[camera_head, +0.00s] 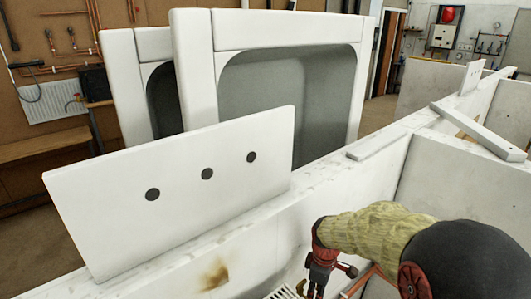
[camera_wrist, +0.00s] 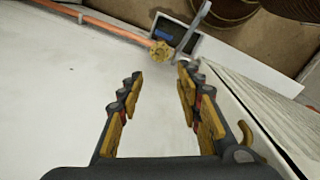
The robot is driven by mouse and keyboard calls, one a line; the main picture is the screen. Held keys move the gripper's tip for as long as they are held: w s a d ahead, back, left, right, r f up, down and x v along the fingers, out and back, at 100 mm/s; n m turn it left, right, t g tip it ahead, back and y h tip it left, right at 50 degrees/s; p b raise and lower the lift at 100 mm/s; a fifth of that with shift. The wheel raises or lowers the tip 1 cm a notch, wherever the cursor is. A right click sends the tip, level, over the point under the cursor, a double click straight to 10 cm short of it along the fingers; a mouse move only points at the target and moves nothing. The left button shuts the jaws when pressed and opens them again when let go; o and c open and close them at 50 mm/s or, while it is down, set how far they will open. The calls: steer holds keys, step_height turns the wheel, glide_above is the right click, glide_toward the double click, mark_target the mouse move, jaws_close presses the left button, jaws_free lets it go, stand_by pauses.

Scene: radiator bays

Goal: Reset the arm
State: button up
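My gripper (camera_wrist: 161,78) is open in the wrist view, its two yellow-padded fingers apart with only a white surface between them. In the head view my arm comes in from the lower right in a yellowish sleeve, and the red and black gripper (camera_head: 318,284) points down beside the low white wall. Its fingertips are partly cut off by the lower edge there. Nothing is held.
Beyond the fingertips, the wrist view shows a yellow round knob (camera_wrist: 162,53), a grey tool (camera_wrist: 193,27) by a tray, and a copper pipe (camera_wrist: 85,22). A white ribbed radiator (camera_wrist: 265,85) stands close at right. A white panel with holes (camera_head: 180,190) rises left.

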steer(key=s+r+m+t+b, duration=0.4)
steer(key=s+r+m, duration=0.8)
steer(key=s+r, duration=0.5)
steer(key=s+t, duration=0.1)
steer(key=s, duration=0.3)
steer(key=shift+s+d+r+b, duration=0.25)
steer(key=shift+r+b, duration=0.05)
steer(key=shift+c, duration=0.6)
